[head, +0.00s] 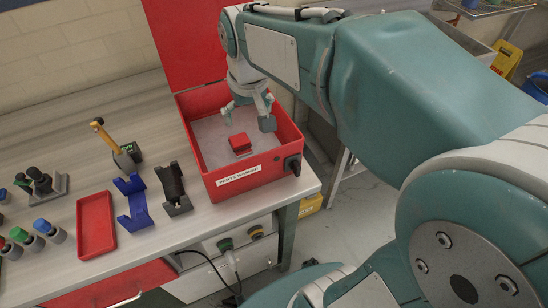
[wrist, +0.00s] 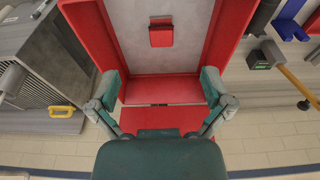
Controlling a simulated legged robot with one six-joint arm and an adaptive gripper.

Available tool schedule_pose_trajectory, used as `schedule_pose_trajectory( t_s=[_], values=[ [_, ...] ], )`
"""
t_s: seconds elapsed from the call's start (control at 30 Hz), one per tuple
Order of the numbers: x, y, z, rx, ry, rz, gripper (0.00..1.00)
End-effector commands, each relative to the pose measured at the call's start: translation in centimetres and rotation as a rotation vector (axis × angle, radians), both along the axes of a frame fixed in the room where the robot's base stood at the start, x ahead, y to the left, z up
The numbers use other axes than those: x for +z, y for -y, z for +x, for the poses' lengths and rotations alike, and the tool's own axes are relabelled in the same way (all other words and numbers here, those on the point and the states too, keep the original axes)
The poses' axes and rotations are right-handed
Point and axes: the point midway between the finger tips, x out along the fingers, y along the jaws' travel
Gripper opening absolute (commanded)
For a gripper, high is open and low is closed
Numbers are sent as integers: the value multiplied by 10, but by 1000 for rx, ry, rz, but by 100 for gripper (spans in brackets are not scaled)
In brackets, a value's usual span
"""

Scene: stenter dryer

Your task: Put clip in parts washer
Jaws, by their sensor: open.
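The parts washer (head: 262,181) is an open red box with a grey inside and a white label, near the bench's right end; its lid stands raised behind. A small red block-like piece, which I take for the clip (head: 240,145), lies on the washer's grey floor, towards the front. The wrist view shows the clip (wrist: 161,34) inside the washer (wrist: 92,28), apart from my fingers. My gripper (head: 248,119) is over the washer, behind and above the clip in the head view. Its fingers are spread and empty, also in the wrist view (wrist: 161,87).
Left of the washer on the bench are a dark cradle (head: 173,190), a blue cradle (head: 136,204), a red tray (head: 97,226), a hammer (head: 118,148) and several bottles. A black knob (head: 292,165) sits on the washer's front right corner. Bare bench lies behind the hammer.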

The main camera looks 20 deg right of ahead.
Motion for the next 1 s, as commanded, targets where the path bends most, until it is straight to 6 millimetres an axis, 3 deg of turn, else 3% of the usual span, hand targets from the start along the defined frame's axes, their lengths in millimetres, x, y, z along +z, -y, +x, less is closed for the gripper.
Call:
schedule_pose_trajectory(
  t_s=[0.03, 0.2, 0.43, 0.6, 1.0],
  values=[
    [5, 0, -17, 0, 35, 0, 100],
    [9, 0, -65, 0, 134, 1, 100],
    [-2, 0, -119, 1, 254, 1, 100],
    [-9, 0, -135, 1, 292, 2, 100],
    [-9, 0, -136, 1, 294, 1, 100]
  ],
)
